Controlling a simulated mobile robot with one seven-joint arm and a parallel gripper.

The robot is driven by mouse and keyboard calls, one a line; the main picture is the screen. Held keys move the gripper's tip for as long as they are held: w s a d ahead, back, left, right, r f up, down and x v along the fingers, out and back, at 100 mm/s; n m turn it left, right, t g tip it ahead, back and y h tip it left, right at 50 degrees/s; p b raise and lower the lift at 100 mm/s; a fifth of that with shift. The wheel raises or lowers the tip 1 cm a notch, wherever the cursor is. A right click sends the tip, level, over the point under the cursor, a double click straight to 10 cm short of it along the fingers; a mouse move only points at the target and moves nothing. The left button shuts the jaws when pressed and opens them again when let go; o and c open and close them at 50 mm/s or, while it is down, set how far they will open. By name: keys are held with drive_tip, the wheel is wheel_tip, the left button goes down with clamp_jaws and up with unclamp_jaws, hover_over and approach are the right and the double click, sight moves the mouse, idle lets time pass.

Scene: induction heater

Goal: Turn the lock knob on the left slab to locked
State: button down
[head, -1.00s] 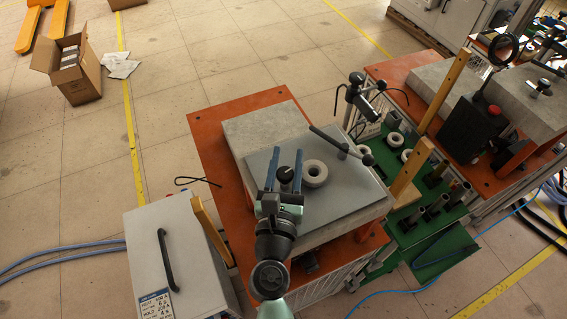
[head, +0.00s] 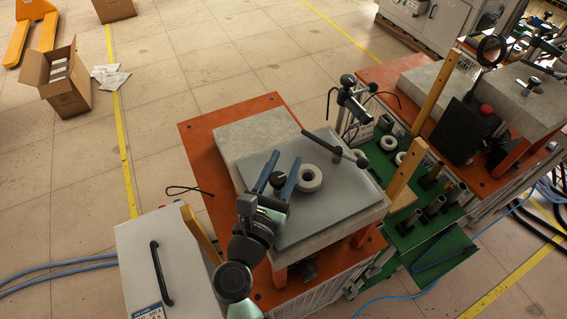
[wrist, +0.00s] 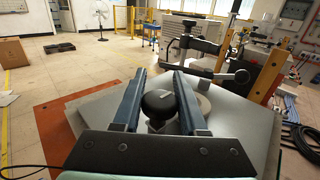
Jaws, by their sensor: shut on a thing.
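The lock knob (head: 278,179) is a round black knob on the grey left slab (head: 325,218). In the wrist view the knob (wrist: 159,104) sits between my two blue fingers and shows a short pale mark on top. My gripper (head: 284,157) reaches over the slab from its front left edge, with a finger on each side of the knob. The gripper (wrist: 160,72) is shut on the knob; the fingers pass beyond it. The knob's lower part is partly hidden, and its locked or unlocked marking cannot be read.
A grey ring (head: 310,178) lies on the slab just right of my fingers. A black clamp bar (head: 335,147) crosses above the slab's far right. Wooden posts (head: 404,169) stand at the right. A grey heater box (head: 160,255) stands at the front left.

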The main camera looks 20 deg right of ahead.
drive_tip(key=c, duration=0.5)
unclamp_jaws()
drive_tip(key=b+v, duration=0.4)
drive_tip(key=v, duration=0.8)
drive_tip(key=shift+f, duration=0.1)
drive_tip(key=shift+s+a, duration=0.3)
drive_tip(key=shift+s, duration=0.1)
drive_tip(key=shift+w+r, duration=0.1)
drive_tip(key=shift+r, duration=0.15)
